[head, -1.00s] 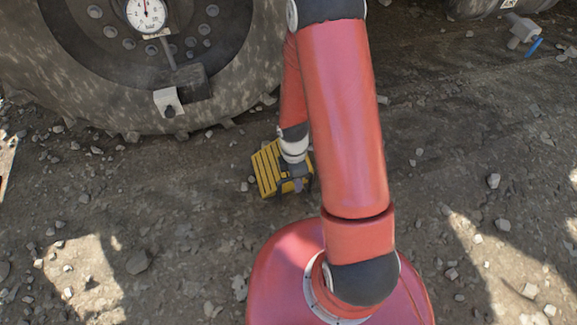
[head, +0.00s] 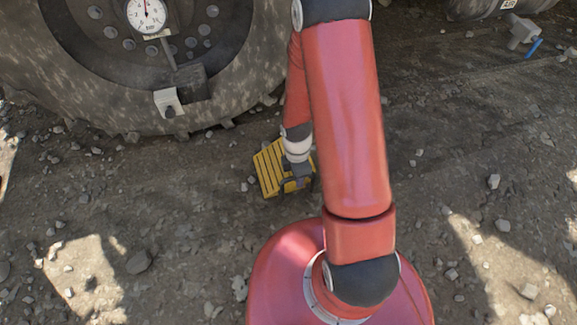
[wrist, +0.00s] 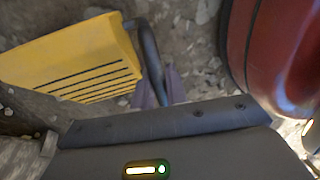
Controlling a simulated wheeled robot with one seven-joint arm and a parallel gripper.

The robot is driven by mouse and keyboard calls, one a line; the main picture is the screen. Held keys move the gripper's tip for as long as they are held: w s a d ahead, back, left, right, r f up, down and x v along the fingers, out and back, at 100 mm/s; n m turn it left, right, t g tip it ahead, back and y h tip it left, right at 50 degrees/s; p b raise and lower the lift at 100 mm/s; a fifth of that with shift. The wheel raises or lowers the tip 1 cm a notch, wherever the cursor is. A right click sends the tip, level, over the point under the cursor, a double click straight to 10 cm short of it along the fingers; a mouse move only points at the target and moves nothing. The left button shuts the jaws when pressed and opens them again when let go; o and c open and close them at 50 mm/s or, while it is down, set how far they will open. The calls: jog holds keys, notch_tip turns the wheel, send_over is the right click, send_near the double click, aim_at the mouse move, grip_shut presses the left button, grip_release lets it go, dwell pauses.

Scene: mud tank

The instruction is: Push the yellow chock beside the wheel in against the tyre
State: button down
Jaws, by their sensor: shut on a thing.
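The yellow chock (head: 268,168), with dark grooves across its face, sits on the muddy ground below and right of the tyre (head: 235,100). A strip of ground shows between chock and tyre. In the wrist view the chock (wrist: 75,55) fills the upper left, with a dark bar handle (wrist: 150,55) at its right end. My gripper (head: 298,182) is at the chock's right side, shut on the handle. In the wrist view the fingers (wrist: 160,88) show partly at the handle, and the gripper body hides their base.
A dial gauge (head: 146,14) and a white bracket (head: 168,102) are on the wheel. Loose stones are scattered over the ground. A grey fitting with a blue lever (head: 534,47) is at the upper right. Open ground lies left of the chock.

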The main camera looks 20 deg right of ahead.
jog(key=shift+d, duration=0.2)
jog(key=w, duration=1.6)
dwell(0.4)
jog(key=w, duration=1.1)
jog(key=shift+w+a, duration=0.1)
jog(key=shift+a, duration=0.05)
jog(key=shift+a, duration=0.95)
